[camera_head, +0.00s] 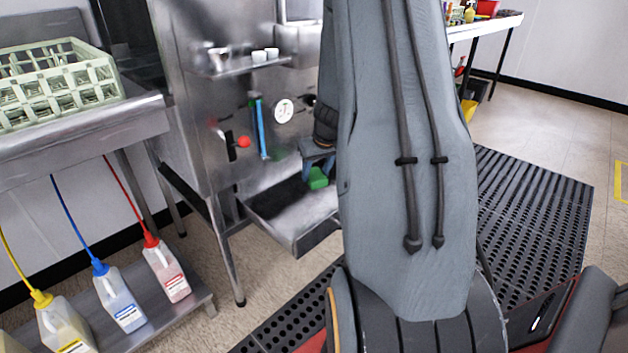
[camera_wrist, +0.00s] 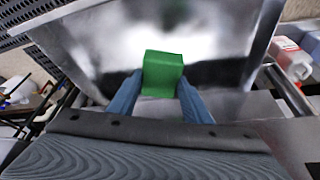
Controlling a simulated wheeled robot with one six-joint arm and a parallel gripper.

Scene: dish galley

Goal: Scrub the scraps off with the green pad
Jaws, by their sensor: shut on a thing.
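The green pad (camera_head: 318,179) is a small bright green block, and it also shows in the wrist view (camera_wrist: 162,72). My gripper (camera_wrist: 158,92) is shut on it, with a blue-grey finger on each side. In the head view my gripper (camera_head: 318,168) is partly hidden behind my own arm. The pad is over the open metal tray (camera_head: 262,205) that juts from the machine's front. I cannot tell whether the pad touches the tray floor. A dark area lies in the tray along its back; I cannot make out separate scraps.
A steel machine (camera_head: 195,120) with a red-knobbed lever (camera_head: 243,142) and a gauge (camera_head: 284,111) stands behind the tray. Detergent jugs (camera_head: 122,300) sit on a low shelf at left. A pale dish rack (camera_head: 55,85) is on the counter. Black perforated matting (camera_head: 535,210) covers floor at right.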

